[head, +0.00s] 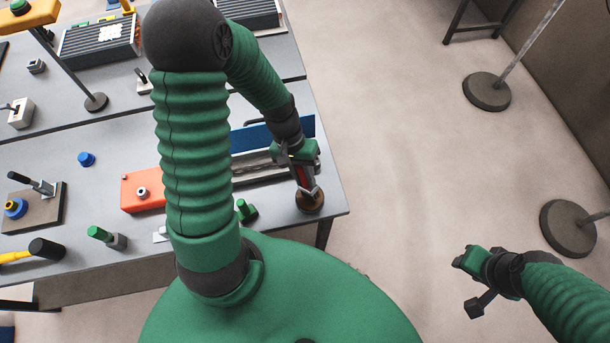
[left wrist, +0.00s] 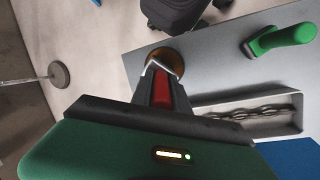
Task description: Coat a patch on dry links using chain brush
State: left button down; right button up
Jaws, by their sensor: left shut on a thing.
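My left gripper (head: 304,172) is shut on the red handle of the chain brush (head: 304,176), near the table's right front corner. The red handle also shows between the fingers in the left wrist view (left wrist: 162,92). A round brown pot (head: 311,201) lies right at the brush's lower end; it also shows in the left wrist view (left wrist: 168,58). I cannot tell whether the bristles are inside it. Dark chain links (left wrist: 252,112) lie in a long grey tray (left wrist: 293,127) beside the gripper. My right gripper (head: 474,268) is empty, off the table, its jaw state unclear.
A blue panel (head: 250,138) stands behind the tray. A green-handled tool (head: 245,210) is near the front edge, and an orange block (head: 140,190) is left of my arm. Several small tools crowd the left of the table (head: 100,168). Floor to the right is mostly open.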

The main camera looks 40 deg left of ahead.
pick_arm(q)
jog(key=shift+a+f, duration=0.1)
jog(key=shift+a, duration=0.05)
jog(key=shift+f+b, duration=0.3)
jog(key=shift+f, duration=0.05)
dwell(0.3)
dwell(1.1)
notch_tip(320, 180, up, 3)
jog(key=p, duration=0.3)
jog(key=shift+f, duration=0.2)
notch_tip(320, 180, up, 4)
jog(key=p, duration=0.4)
jog(key=shift+r, duration=0.25)
jog(key=shift+f, duration=0.1)
